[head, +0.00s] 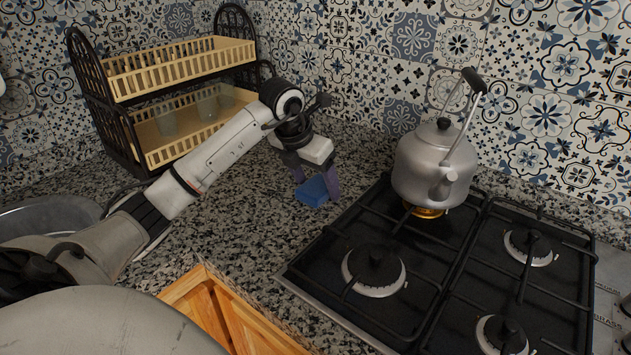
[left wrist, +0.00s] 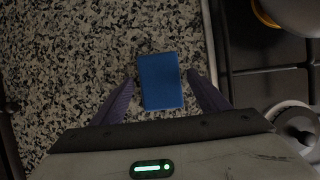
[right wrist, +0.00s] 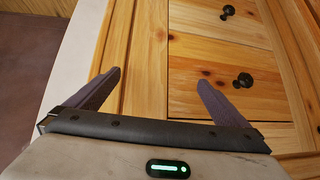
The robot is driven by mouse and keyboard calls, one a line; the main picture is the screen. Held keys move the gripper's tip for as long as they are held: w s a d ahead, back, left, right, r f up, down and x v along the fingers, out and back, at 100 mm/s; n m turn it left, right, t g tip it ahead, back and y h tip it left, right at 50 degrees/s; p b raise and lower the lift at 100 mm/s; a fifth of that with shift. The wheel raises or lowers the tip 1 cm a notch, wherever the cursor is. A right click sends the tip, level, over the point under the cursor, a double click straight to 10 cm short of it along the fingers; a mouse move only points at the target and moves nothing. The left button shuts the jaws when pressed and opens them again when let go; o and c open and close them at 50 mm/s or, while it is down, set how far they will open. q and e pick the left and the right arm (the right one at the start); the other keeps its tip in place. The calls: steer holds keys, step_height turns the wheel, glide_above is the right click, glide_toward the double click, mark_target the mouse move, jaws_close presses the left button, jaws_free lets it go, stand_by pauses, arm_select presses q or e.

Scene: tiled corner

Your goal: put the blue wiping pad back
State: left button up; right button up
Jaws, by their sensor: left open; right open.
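The blue wiping pad (head: 312,191) lies on the speckled granite counter, left of the stove. My left gripper (head: 317,188) is over it with its fingers pointing down on either side. In the left wrist view the pad (left wrist: 161,81) sits between the two open fingers (left wrist: 160,92), with a gap on each side. In the right wrist view my right gripper (right wrist: 160,85) is open and empty, in front of wooden cabinet fronts. The right gripper does not show in the head view.
A black gas stove (head: 375,265) stands right of the pad, with a metal kettle (head: 431,165) over a lit burner. A two-tier wooden rack (head: 180,70) holding glasses stands at the back left. A sink (head: 45,212) is at the left. Wooden cabinets (right wrist: 215,65) are below.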

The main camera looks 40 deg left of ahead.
arm_select(q)
steer(key=shift+r, duration=0.15)
steer(key=v, duration=1.2)
steer(key=shift+d, duration=0.1)
